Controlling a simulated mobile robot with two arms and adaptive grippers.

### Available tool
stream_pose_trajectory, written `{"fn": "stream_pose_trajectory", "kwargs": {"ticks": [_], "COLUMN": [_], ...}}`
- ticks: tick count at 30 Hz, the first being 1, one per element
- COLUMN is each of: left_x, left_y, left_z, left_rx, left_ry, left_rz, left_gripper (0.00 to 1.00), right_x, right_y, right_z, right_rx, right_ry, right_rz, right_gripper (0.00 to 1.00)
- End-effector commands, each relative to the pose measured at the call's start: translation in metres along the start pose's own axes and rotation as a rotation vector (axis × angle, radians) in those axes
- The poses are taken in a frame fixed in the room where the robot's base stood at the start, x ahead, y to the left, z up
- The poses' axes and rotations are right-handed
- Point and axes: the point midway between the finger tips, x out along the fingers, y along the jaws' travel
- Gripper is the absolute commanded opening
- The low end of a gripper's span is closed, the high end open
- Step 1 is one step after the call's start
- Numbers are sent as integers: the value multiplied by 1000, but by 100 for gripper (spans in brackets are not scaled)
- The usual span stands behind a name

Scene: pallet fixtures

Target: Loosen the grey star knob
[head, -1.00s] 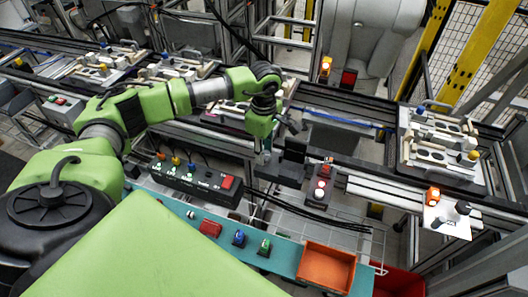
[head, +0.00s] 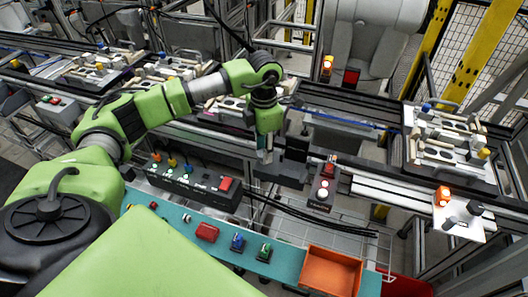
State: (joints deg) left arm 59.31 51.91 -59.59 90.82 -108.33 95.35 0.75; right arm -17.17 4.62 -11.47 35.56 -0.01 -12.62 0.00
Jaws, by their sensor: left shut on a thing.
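My left gripper (head: 265,155) points down at the left end of a black fixture (head: 283,172) on the near rail, next to its upright black block (head: 297,148). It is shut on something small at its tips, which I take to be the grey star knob. The knob is mostly hidden by the gripper, and its star shape cannot be made out. My right gripper is not in view.
A black control box (head: 190,187) with coloured plugs and a red switch stands left of the fixture. A small box with lit buttons (head: 322,188) is close on the right. A teal shelf (head: 180,228) with an orange tray (head: 330,270) lies nearer. Pallets (head: 445,140) stand on the conveyor.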

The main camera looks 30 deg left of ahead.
Motion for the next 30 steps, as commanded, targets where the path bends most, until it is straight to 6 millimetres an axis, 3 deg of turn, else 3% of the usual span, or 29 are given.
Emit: {"fn": "stream_pose_trajectory", "kwargs": {"ticks": [18, 30], "left_x": [0, 0], "left_y": [0, 1], "left_z": [0, 0], "left_rx": [-575, -820], "left_ry": [-1, 0], "left_rz": [1, 1], "left_gripper": [7, 7], "right_x": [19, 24], "right_y": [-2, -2], "right_z": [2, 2], "right_rx": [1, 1], "right_ry": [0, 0], "right_rz": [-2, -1], "right_gripper": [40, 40]}}
